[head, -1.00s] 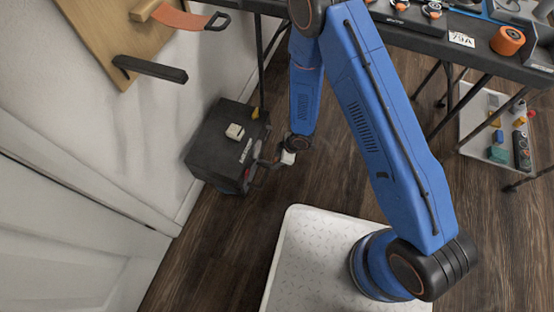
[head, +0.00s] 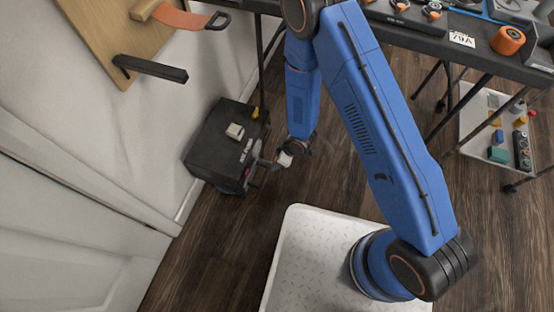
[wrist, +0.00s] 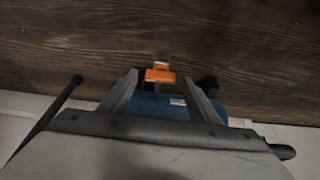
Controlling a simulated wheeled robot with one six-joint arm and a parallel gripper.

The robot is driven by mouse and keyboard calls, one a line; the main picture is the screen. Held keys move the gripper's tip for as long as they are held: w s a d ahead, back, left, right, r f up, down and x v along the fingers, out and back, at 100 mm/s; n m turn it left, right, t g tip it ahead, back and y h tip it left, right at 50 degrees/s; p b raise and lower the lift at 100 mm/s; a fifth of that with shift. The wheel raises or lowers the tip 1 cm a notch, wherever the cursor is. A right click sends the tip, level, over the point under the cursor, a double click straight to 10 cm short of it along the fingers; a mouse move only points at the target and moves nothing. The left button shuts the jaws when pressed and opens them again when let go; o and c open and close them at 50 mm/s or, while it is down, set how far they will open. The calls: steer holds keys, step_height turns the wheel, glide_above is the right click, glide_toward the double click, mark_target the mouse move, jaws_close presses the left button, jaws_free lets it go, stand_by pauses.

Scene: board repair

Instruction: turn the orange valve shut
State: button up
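The orange valve (wrist: 160,75) shows as a short orange handle near the middle of the wrist view, with a grey piece just beyond it. A blue body (wrist: 150,106) lies below it in the picture, with a small white label. My gripper (wrist: 161,82) is open, with one grey finger on each side of the handle and a visible gap to both. I cannot tell how deep the handle sits between the fingers. In the head view my gripper (head: 263,164) is low, beside the right side of a black box (head: 215,150). The valve is not clear there.
The black box stands on the floor against the white wall (head: 110,135). A table (head: 455,48) with tools is at the upper right, and a shelf (head: 475,130) with small items is beneath it. Wooden floor (head: 350,170) is free right of my gripper.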

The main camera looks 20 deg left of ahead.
steer(key=v, duration=1.7)
steer(key=shift+r, duration=0.2)
stand_by(0.4)
steer(key=w+d+r+m+t+h, duration=0.1)
steer(key=w+d+r+m+t, duration=0.15)
steer(key=w+d+r, duration=0.5)
steer(key=w+d+r+m+t+h, duration=0.2)
steer(key=w+d+r+m, duration=0.15)
steer(key=d+r, duration=0.65)
steer(key=s+d+r+m+h, duration=0.1)
steer(key=d+r+m, duration=0.1)
steer(key=d+r, duration=0.4)
steer(key=s+d+r+m+h, duration=0.15)
steer(key=d+r, duration=0.25)
steer(key=r, duration=0.4)
steer(key=s+d+r+m, duration=0.3)
steer(key=s+d+r, duration=0.2)
steer(key=s, duration=0.5)
steer(key=s+d+r+m, duration=0.4)
steer(key=s+r, duration=0.4)
steer(key=s, duration=0.2)
steer(key=shift+s+d+y, duration=0.4)
steer(key=shift+y, duration=0.05)
